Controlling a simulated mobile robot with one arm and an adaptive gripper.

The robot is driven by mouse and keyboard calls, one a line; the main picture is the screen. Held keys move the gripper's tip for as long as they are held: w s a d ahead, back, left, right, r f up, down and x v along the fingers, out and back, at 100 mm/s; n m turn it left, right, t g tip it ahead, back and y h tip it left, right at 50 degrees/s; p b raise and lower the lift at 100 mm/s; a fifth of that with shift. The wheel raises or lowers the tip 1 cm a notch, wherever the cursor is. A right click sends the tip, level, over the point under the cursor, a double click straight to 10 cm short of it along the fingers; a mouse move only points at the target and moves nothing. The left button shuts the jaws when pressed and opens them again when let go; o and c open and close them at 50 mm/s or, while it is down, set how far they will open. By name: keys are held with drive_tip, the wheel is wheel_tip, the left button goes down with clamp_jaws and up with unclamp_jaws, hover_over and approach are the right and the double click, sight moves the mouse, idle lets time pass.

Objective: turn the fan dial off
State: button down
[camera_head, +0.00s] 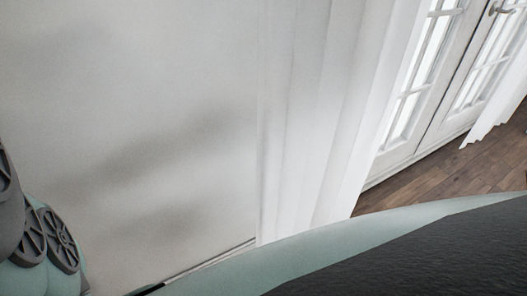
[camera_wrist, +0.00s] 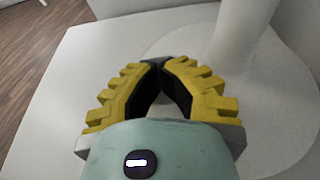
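My gripper (camera_wrist: 158,64) shows in the wrist view, with yellow ribbed fingers and black inner pads. Its fingertips meet, and nothing shows between them. Beyond and to the right of the fingertips, a thick white post (camera_wrist: 243,35) rises from a round, pale base (camera_wrist: 282,128). I cannot tell for sure whether this is the fan's stand. The gripper covers part of the base, and I cannot tell if it touches it. No dial can be made out in either view.
The pale base stands on a white flat surface (camera_wrist: 75,75), with wood floor (camera_wrist: 30,30) past its left edge. The head view shows a plain wall (camera_head: 130,100), a white curtain (camera_head: 320,110), glazed white doors (camera_head: 440,90) and wood floor (camera_head: 430,185).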

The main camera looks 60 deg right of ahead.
drive_tip(key=shift+w+d+f, duration=0.35)
drive_tip(key=shift+w+d, duration=0.05)
drive_tip(key=shift+w, duration=0.1)
drive_tip(key=shift+w+d+r, duration=0.1)
drive_tip(key=shift+d+r, duration=0.1)
drive_tip(key=shift+r, duration=0.15)
drive_tip(key=shift+v, duration=1.6)
drive_tip(key=shift+s+v, duration=0.2)
drive_tip(key=shift+v, duration=0.8)
drive_tip(key=shift+s+v, duration=0.15)
drive_tip(key=shift+v, duration=0.8)
drive_tip(key=shift+a+r, duration=0.1)
drive_tip(key=shift+r, duration=0.1)
